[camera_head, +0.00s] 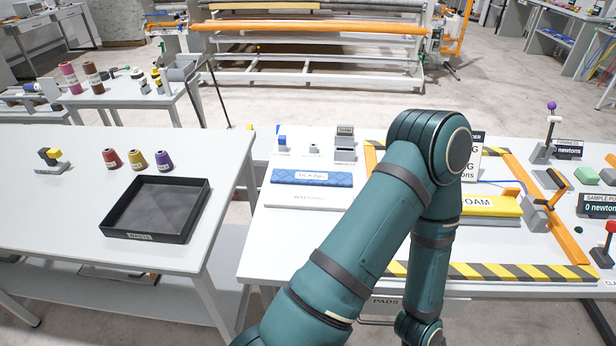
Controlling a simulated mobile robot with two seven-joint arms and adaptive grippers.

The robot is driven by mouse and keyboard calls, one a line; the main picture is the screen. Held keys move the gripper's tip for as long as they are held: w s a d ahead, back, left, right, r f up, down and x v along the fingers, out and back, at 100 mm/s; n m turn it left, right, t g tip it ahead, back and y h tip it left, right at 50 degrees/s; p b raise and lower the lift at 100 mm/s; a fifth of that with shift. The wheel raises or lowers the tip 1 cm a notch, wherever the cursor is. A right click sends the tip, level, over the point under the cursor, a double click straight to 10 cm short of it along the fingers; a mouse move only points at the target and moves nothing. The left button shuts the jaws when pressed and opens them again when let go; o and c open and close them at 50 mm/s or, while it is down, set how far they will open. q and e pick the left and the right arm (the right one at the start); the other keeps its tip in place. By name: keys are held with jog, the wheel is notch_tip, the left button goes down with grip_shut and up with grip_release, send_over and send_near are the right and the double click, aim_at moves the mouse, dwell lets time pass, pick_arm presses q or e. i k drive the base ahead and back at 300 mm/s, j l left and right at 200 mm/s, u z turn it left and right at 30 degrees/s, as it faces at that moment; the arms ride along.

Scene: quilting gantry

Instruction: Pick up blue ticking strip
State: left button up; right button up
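The blue ticking strip (312,178) lies flat near the far left part of the right-hand table (262,232), with a white "TICKING" label on it. Just in front of it is a white plate (305,199) with small lettering. One of my arms rises from the bottom middle, bends at the elbow to the right of the strip, and runs back down out of the picture. Its links are apart from the strip in the picture. Neither gripper shows in the head view.
Small grey fixtures (345,144) stand behind the strip. A yellow foam block (490,205) lies inside a striped frame (500,271) to the right. The left table holds a black waste tray (194,223) and thread spools (137,160). A gap separates the tables.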

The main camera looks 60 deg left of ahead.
aim_at(284, 176)
jog(key=k+u, duration=0.2)
jog(key=u, duration=1.15)
jog(key=i+u, duration=0.25)
jog(key=j+u, duration=0.15)
jog(key=u, duration=0.15)
jog(key=k, duration=0.15)
jog(key=k+j+z, duration=0.1)
jog(key=z, duration=0.25)
jog(key=k+j+z, duration=0.1)
jog(key=j+z, duration=0.25)
